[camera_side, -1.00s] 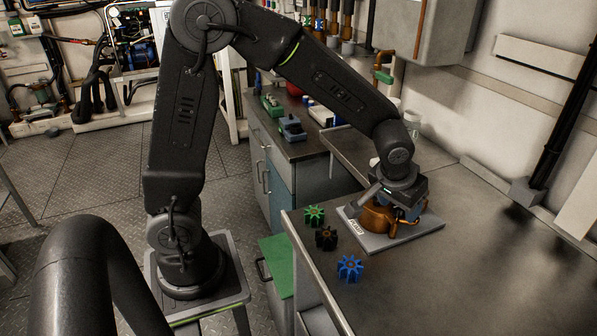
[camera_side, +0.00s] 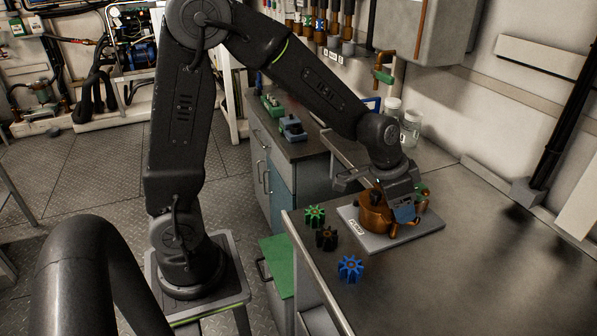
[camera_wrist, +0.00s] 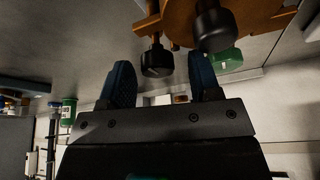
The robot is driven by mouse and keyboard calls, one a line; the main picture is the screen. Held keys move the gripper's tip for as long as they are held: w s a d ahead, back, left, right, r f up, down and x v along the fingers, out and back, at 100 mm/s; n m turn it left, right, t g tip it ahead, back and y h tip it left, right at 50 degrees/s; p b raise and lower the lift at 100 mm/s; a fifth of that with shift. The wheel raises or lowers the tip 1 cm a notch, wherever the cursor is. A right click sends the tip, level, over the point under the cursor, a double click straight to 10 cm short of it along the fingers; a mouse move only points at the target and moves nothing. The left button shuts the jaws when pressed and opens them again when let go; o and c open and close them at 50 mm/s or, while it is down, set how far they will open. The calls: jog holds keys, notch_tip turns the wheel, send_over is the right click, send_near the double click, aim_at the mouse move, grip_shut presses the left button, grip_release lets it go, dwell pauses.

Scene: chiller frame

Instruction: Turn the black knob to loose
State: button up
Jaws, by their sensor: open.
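A copper-coloured pump body (camera_side: 371,220) sits on a light grey plate (camera_side: 414,236) on the bench. In the wrist view its copper body (camera_wrist: 180,18) carries a black knob (camera_wrist: 157,61) and a larger dark knob (camera_wrist: 214,28). A green knob (camera_wrist: 228,60) lies farther back. My gripper (camera_wrist: 162,82) is open, with blue fingers either side in the picture and the smaller black knob showing between them. I see no clear contact. In the side view my gripper (camera_side: 405,212) is tilted down at the pump and partly hides it. The knob's turned position cannot be read.
A green gear-shaped wheel (camera_side: 314,216), a dark one (camera_side: 326,238) and a blue one (camera_side: 350,268) lie left of the plate, near the bench edge. Clear jars (camera_side: 411,126) stand behind the arm. The bench at right is clear.

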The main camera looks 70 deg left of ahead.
jog(key=m+h, duration=0.1)
jog(key=m, duration=0.1)
jog(key=m+g+h, duration=0.1)
jog(key=m, duration=0.2)
jog(key=m+g, duration=0.1)
jog(key=m, duration=0.2)
jog(key=m+g+h, duration=0.1)
jog(key=m, duration=0.2)
jog(key=shift+w+a, duration=0.1)
jog(key=v, duration=1.4)
jog(key=s+d+n+t+y, duration=0.1)
jog(key=s+n+t+y, duration=0.1)
jog(key=s+n, duration=0.5)
jog(key=s+d+f+n+t+y, duration=0.1)
jog(key=s+d+n+t+y, duration=0.1)
jog(key=s+n, duration=0.5)
jog(key=shift+s+d+f+n, duration=0.2)
jog(key=shift+s+f+n, duration=0.2)
jog(key=shift+s, duration=2.35)
